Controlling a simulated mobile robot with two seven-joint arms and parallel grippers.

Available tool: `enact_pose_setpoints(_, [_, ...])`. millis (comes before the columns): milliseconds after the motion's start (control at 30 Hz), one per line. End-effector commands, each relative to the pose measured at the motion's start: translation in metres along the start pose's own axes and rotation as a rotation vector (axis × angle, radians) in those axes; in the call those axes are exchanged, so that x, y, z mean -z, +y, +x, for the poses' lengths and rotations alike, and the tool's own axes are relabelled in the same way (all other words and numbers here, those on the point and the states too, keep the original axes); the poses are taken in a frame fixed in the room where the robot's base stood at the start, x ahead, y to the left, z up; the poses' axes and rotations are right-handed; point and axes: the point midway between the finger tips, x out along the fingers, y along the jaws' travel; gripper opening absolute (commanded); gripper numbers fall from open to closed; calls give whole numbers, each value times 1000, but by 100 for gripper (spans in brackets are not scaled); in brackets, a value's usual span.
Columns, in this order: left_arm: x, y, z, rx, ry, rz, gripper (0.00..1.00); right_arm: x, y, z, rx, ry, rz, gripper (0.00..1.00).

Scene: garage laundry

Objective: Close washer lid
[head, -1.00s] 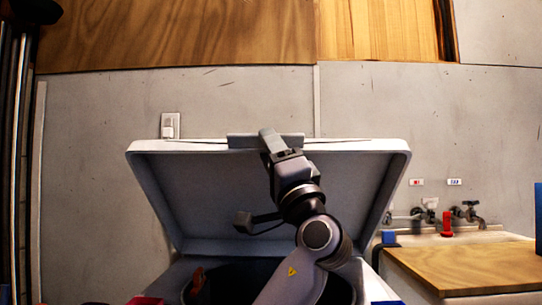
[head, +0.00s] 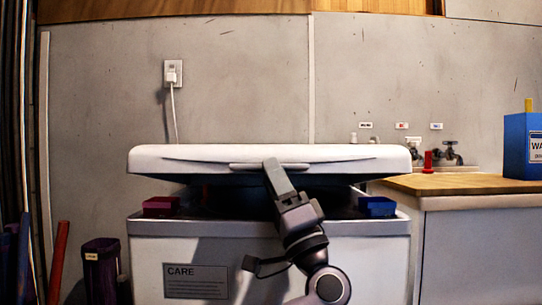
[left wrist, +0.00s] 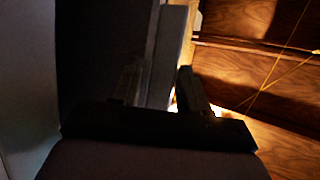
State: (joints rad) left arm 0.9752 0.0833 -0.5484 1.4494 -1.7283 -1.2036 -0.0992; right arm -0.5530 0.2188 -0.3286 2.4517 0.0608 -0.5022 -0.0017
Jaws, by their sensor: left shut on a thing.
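The white washer (head: 330,255) stands straight ahead in the head view, with a CARE label on its front. Its white lid (head: 200,160) is lowered to nearly level, with a dark gap between it and the washer top. My left gripper (head: 272,166) is shut on the front edge of the lid, near its handle. In the left wrist view, the gripper's fingers (left wrist: 160,92) sit on either side of a grey edge of the lid (left wrist: 167,60); this view is dark. My right gripper is not in view.
A red box (head: 161,206) and a blue box (head: 377,206) sit on the washer top, left and right under the lid. A wooden counter (head: 450,184) with a blue container (head: 520,146) is at right. A dark bin (head: 101,268) stands at left.

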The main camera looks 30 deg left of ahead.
Motion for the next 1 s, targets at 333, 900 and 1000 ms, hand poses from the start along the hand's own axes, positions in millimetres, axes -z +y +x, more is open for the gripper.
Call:
enact_pose_setpoints(333, [-9, 31, -23, -21, 0, 10, 0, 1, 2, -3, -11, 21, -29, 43])
enact_pose_setpoints(900, [-10, 32, -23, -19, 0, 14, 57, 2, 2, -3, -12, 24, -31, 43])
enact_pose_setpoints(1000, [-10, 32, -23, -18, -1, 13, 57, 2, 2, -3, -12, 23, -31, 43])
